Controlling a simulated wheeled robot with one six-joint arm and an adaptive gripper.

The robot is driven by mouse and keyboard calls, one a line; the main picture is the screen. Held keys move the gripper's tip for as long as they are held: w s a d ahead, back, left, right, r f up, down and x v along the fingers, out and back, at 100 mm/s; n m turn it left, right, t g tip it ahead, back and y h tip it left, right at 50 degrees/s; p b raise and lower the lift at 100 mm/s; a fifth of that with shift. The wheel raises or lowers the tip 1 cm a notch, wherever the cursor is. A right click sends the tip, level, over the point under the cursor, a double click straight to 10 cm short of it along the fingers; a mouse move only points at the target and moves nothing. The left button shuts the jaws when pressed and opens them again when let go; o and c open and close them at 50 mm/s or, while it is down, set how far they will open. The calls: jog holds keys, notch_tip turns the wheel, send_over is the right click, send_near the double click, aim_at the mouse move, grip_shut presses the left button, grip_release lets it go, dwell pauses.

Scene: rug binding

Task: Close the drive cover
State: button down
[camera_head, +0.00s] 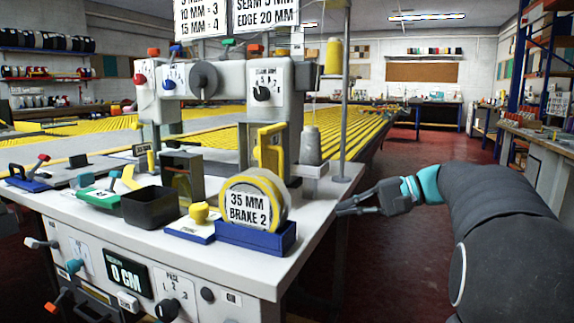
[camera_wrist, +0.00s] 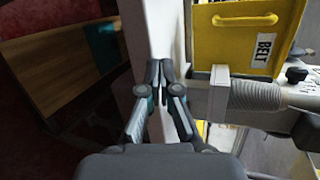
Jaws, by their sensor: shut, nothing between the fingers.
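A yellow panel (camera_head: 269,147) stands upright on the right side of the sewing machine's column. In the wrist view a yellow panel labelled BELT (camera_wrist: 236,45) with a raised yellow bar fills the upper right; it looks like the drive cover. I cannot tell from these views how far it stands open. My gripper (camera_head: 346,208) is at the right edge of the white table, pointing left, shut and empty. In the wrist view my gripper (camera_wrist: 159,75) has its fingertips together, left of the yellow panel and apart from it.
A grey thread cone (camera_head: 311,146) on a bracket and a thin metal post (camera_head: 345,100) stand between my gripper and the machine. A tape roll (camera_head: 252,203) in a blue holder (camera_head: 258,237) sits at the table's front right. The red floor right of the table is clear.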

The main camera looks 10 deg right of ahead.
jog(key=d+r+n+y, duration=0.2)
jog(key=d+r+y, duration=0.15)
jog(key=r, duration=0.45)
jog(key=n+b, duration=0.1)
send_near(281, 162)
jog(key=f+x, duration=0.1)
jog(key=x, duration=0.6)
jog(key=shift+w+d+f+y, duration=0.15)
jog(key=shift+w+d+y, duration=0.15)
jog(key=shift+y, duration=0.15)
jog(key=shift+a, duration=0.1)
